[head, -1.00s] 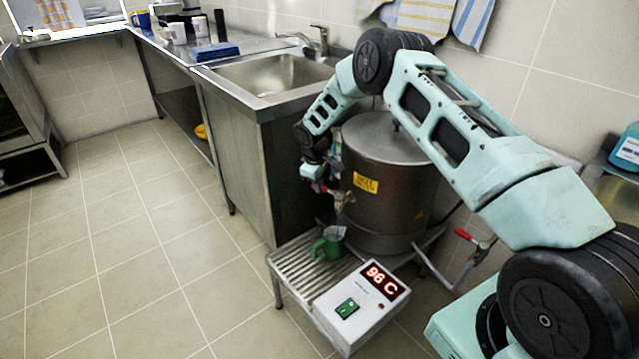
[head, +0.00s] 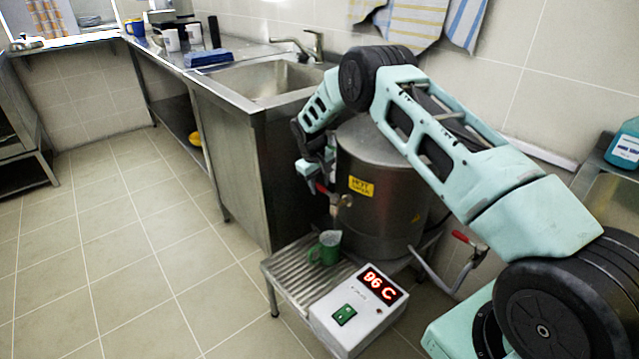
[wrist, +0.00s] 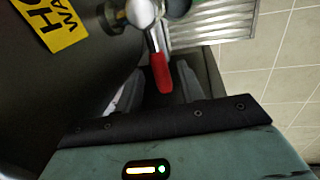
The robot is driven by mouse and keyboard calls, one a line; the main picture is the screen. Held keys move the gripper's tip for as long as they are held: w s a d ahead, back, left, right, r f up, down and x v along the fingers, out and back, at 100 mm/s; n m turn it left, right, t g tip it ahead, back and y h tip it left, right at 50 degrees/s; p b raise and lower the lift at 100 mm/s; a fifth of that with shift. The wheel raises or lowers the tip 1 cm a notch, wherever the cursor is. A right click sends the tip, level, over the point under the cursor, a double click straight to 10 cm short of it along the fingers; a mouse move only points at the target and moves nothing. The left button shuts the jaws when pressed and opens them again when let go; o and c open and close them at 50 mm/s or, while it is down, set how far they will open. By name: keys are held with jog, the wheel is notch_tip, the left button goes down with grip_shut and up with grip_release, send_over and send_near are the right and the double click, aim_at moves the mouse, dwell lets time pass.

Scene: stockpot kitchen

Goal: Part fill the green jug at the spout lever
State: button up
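The green jug (head: 324,248) stands upright on the slatted drip tray below the spout (head: 335,206). Its pale inside shows at the top, but the level in it cannot be made out. The red spout lever (head: 325,190) is on the front of the steel boiler (head: 378,205); in the wrist view the red lever (wrist: 160,68) points down between my fingers. My gripper (wrist: 156,82) is open, with one dark finger on either side of the lever and a gap visible. In the head view my gripper (head: 311,175) is beside the lever. I cannot make out a stream.
A control box (head: 357,307) with a red display reading 96 C and a green switch stands right of the jug. A yellow hot warning label (head: 361,187) is on the boiler. A steel sink cabinet (head: 235,160) stands to the left. The tiled floor is clear.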

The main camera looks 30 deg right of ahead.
jog(key=a+r, duration=0.3)
jog(key=r, duration=1.4)
jog(key=shift+s+a+p, duration=0.15)
jog(key=shift+s+p, duration=0.15)
jog(key=shift+p, duration=0.15)
